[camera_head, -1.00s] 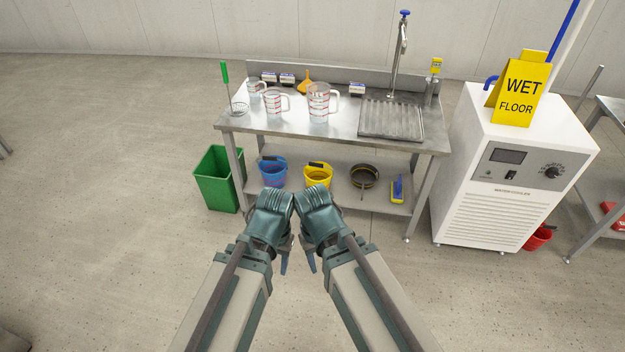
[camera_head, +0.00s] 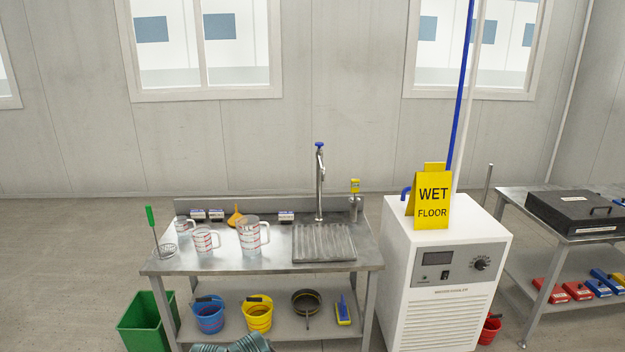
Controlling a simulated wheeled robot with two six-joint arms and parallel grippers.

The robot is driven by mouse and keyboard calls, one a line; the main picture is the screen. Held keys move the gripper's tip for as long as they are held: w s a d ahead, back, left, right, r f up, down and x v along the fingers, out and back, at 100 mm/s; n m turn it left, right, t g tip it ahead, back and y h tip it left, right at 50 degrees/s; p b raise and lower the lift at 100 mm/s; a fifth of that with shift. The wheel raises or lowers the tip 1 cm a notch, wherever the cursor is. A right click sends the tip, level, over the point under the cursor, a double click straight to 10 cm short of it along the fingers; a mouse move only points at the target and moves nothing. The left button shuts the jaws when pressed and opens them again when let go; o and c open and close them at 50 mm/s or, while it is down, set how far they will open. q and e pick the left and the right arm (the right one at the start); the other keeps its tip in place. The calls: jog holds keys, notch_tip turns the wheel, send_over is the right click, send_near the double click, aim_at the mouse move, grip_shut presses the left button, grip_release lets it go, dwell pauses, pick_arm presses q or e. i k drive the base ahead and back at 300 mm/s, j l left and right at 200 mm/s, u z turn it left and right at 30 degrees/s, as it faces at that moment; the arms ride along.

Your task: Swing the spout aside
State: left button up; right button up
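The tap with its spout (camera_head: 320,185) stands upright at the back of the steel sink bench (camera_head: 190,262). It is a tall metal post with a blue handle on top. The spout is seen nearly end-on near the top, so its exact direction is hard to tell. A ribbed drain grate (camera_head: 324,244) lies in front of the tap's foot.
Measuring jugs (camera_head: 250,238) stand left of the grate, with an orange funnel (camera_head: 235,216) behind. A bottle with a yellow top (camera_head: 355,203) stands right of the tap. The white water cooler (camera_head: 437,290) with a wet floor sign (camera_head: 432,200) blocks the right side.

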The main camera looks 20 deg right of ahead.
aim_at(319, 155)
jog(key=i, duration=2.15)
